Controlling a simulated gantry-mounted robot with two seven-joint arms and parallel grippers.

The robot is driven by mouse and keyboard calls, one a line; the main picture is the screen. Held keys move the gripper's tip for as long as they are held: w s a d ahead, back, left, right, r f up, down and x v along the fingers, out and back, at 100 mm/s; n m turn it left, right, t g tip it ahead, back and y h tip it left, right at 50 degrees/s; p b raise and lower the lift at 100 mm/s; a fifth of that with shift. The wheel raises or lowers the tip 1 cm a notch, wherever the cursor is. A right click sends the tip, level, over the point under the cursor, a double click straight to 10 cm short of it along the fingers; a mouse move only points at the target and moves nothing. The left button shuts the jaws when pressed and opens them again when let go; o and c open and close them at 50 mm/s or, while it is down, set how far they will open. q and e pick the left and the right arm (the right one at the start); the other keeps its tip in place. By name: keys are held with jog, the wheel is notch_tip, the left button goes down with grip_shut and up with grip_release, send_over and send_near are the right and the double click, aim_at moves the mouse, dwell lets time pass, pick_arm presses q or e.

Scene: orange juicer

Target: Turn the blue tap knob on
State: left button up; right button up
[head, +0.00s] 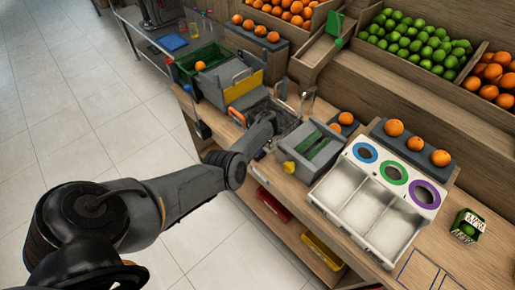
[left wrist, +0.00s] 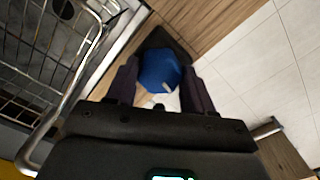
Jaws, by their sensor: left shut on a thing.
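The blue tap knob (left wrist: 158,68) shows in the left wrist view, between the two dark fingers of my left gripper (left wrist: 159,78). The fingers are shut on it, one on each side. In the head view my left arm reaches in from the lower left, and its hand (head: 263,124) is at the front of the counter. The arm and hand hide the knob in that view. My right gripper is in no view.
A wire rack (left wrist: 50,55) with a metal rail lies close left of the gripper in the wrist view. In the head view a grey box with a yellow knob (head: 289,167) and a white three-bin unit (head: 345,185) stand to the right. Open tiled floor lies left.

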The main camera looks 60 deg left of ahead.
pick_arm(q)
jog(key=shift+n+b, duration=0.3)
jog(key=shift+n, duration=0.9)
jog(key=o, duration=1)
jog(key=shift+o, duration=0.2)
jog(key=shift+r, duration=0.15)
notch_tip(320, 180, up, 11)
jog(key=p, duration=0.3)
jog(key=shift+f+p, duration=0.2)
jog(key=shift+p, duration=0.2)
